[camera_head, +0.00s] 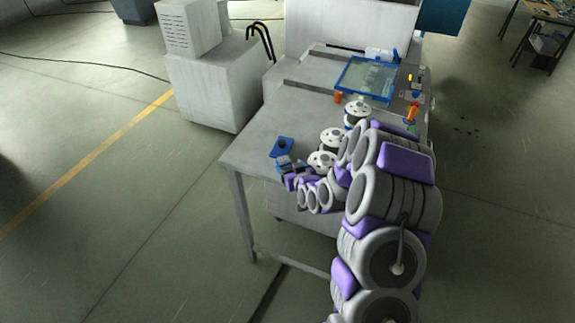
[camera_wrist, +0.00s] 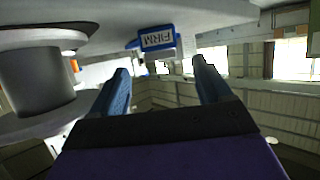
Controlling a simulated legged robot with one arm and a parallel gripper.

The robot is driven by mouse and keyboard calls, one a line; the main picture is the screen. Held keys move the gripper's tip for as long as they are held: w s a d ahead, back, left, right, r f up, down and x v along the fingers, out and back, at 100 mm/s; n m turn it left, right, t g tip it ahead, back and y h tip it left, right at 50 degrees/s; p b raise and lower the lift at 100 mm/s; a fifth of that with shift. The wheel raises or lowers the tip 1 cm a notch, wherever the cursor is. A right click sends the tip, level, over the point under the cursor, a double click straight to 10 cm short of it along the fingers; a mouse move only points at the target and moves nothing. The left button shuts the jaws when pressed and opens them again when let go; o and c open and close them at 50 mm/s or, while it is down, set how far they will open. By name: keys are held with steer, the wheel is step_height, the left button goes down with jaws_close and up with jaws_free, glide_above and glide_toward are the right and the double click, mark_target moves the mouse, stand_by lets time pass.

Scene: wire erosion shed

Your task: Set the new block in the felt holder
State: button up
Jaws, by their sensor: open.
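A small blue holder (camera_head: 281,147) with a dark round piece (camera_head: 283,144) on it sits near the table's left front edge. I cannot tell whether the dark piece is felt or a block. A blue-framed piece with a white label, lettered FIRM upside down (camera_wrist: 158,41), is in the wrist view, beyond and above my fingertips. My gripper (camera_head: 286,165) is just in front of the holder in the head view. In the wrist view its two blue fingers (camera_wrist: 162,80) stand wide apart with nothing between them. I cannot pick out the new block with certainty.
White wire spools (camera_head: 332,137) stand to the right of my gripper; one looms close at left in the wrist view (camera_wrist: 38,80). A blue-framed clear panel (camera_head: 367,79) lies farther back on the grey table (camera_head: 262,125).

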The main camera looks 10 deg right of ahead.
steer(key=p+v, duration=0.8)
steer(key=p, duration=0.1)
stand_by(0.3)
steer(key=shift+s+d+r+p, duration=0.1)
steer(key=shift+s+p, duration=0.1)
steer(key=shift+p, duration=0.1)
